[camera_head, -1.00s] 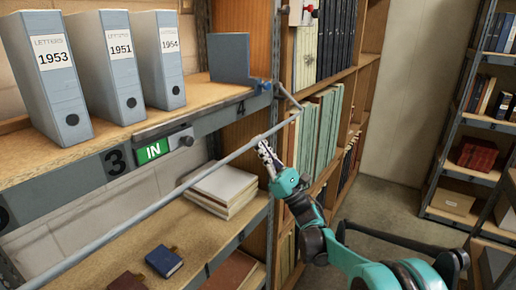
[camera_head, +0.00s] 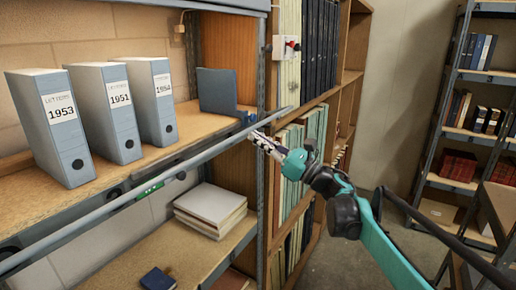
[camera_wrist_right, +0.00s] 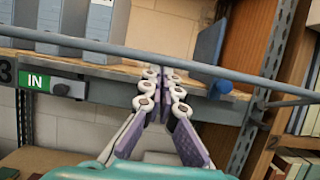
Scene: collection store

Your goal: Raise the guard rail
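The guard rail (camera_head: 205,157) is a long thin grey bar. It runs slantwise along the front of the upper shelf, about level with the shelf's edge, and crosses in front of the green IN sign (camera_head: 150,189). Its right end connects near a blue pivot (camera_head: 249,118). My right gripper (camera_head: 256,139) is at the rail near that end. In the right wrist view the finger tips (camera_wrist_right: 161,73) are close together with nothing visible between them, just under the rail (camera_wrist_right: 90,43); contact cannot be told. My left gripper is not in view.
Several grey-blue letter binders (camera_head: 112,115) and a blue-grey bookend (camera_head: 217,92) stand on the upper shelf (camera_head: 35,197). White books (camera_head: 211,207) and a blue book (camera_head: 157,279) lie on the shelf below. A bookcase (camera_head: 350,78) stands just right; open floor lies beyond.

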